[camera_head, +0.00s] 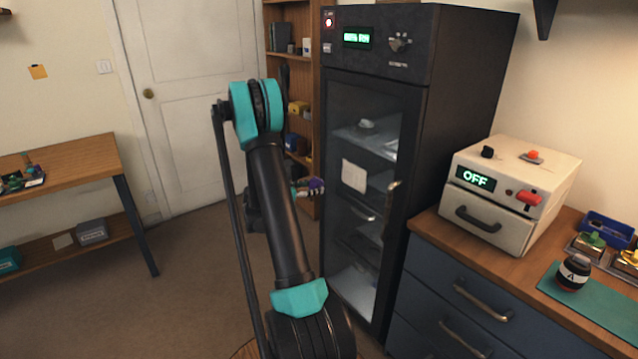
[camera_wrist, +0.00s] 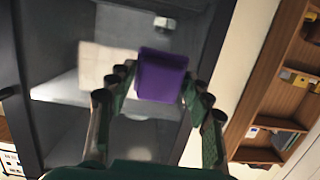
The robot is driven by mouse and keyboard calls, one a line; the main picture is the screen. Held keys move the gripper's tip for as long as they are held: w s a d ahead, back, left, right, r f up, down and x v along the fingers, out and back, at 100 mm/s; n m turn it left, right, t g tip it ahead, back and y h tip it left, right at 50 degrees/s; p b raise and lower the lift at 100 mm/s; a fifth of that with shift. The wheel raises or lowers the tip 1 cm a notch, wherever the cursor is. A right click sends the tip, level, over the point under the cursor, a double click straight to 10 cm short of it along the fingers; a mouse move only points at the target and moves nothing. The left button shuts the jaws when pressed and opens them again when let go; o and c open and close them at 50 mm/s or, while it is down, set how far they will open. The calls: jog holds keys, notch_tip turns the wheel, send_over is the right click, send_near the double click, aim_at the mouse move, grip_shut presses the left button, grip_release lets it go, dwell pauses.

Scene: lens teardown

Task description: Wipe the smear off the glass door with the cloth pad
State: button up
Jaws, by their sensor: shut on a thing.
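My gripper (camera_wrist: 158,88) is shut on a purple block-shaped pad (camera_wrist: 162,74), which sticks out beyond the fingertips. In the head view my gripper (camera_head: 303,188) and the purple pad (camera_head: 317,183) show small, just left of the tall dark cabinet, partly behind my arm. The cabinet's glass door (camera_head: 365,118) is shut. A pale squarish patch (camera_head: 354,176) lies on the glass; it also shows in the wrist view (camera_wrist: 105,64), left of the pad. I cannot tell whether the patch is the smear. The pad looks apart from the glass in the head view.
The door has a vertical handle (camera_head: 388,215) on its right edge. A wooden bookcase (camera_head: 289,85) stands left of the cabinet. A drawer counter (camera_head: 480,290) with a white box (camera_head: 510,190) is on the right. A wooden bench (camera_head: 75,165) is far left. Open floor lies between.

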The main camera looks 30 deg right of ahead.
aim_at(315, 183)
jog(key=d+r+h, duration=0.1)
jog(key=s+d+r+h, duration=0.1)
jog(key=shift+s+d+r, duration=0.1)
jog(key=shift+d+r, duration=0.1)
jog(key=shift+d, duration=0.1)
jog(key=shift+w+d, duration=0.15)
jog(key=shift+d, duration=1.3)
jog(key=shift+w+d, duration=0.1)
jog(key=shift+d, duration=1.35)
jog(key=shift+d, duration=0.95)
